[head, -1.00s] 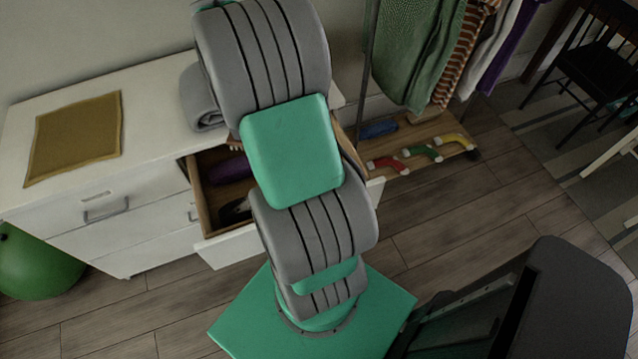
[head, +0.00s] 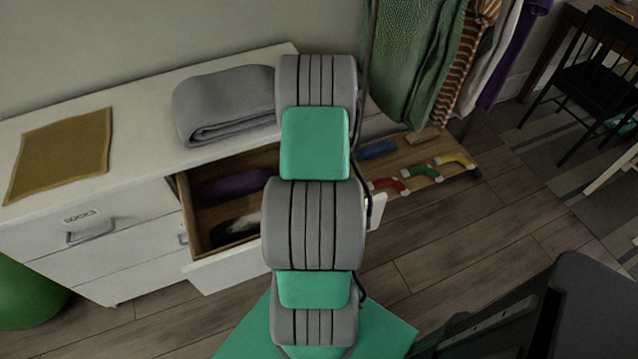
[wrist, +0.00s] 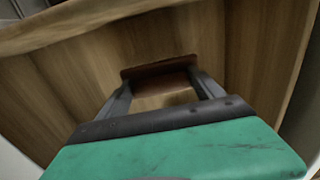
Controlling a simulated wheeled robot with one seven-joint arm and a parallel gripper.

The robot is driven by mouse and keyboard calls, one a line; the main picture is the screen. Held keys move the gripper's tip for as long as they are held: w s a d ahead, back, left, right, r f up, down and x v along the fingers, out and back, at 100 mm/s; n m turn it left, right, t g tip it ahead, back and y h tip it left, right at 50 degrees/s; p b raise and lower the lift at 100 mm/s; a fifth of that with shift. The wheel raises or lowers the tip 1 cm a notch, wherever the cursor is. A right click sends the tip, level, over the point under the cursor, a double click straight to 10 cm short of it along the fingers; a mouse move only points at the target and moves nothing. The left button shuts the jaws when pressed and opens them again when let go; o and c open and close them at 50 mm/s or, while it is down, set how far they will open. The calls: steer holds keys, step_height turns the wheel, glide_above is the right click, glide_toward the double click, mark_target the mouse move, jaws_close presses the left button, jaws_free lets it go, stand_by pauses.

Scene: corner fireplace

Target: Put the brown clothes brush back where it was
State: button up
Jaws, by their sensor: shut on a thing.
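The brown clothes brush (wrist: 158,69) shows in the wrist view as a reddish-brown piece between the fingertips of my gripper (wrist: 161,84). My gripper is shut on it. Pale wooden boards (wrist: 75,75) surround them, like the inside of a drawer; whether the brush touches the wood I cannot tell. In the head view, my arm hides the gripper and brush. The open wooden drawer (head: 190,212) of the white dresser partly shows left of my arm. It holds a purple rolled thing (head: 232,187) and a dark and whitish thing (head: 236,229).
A folded grey blanket (head: 222,103) and a mustard cloth (head: 62,152) lie on the white dresser top (head: 140,115). A closed drawer labelled "SOCKS" (head: 130,217) is at left. Clothes (head: 415,60) hang at right above a low wooden shelf (head: 410,180). A black chair (head: 598,65) stands far right.

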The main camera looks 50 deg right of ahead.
steer(key=shift+f, duration=0.65)
steer(key=shift+f, duration=0.1)
steer(key=o, duration=1.3)
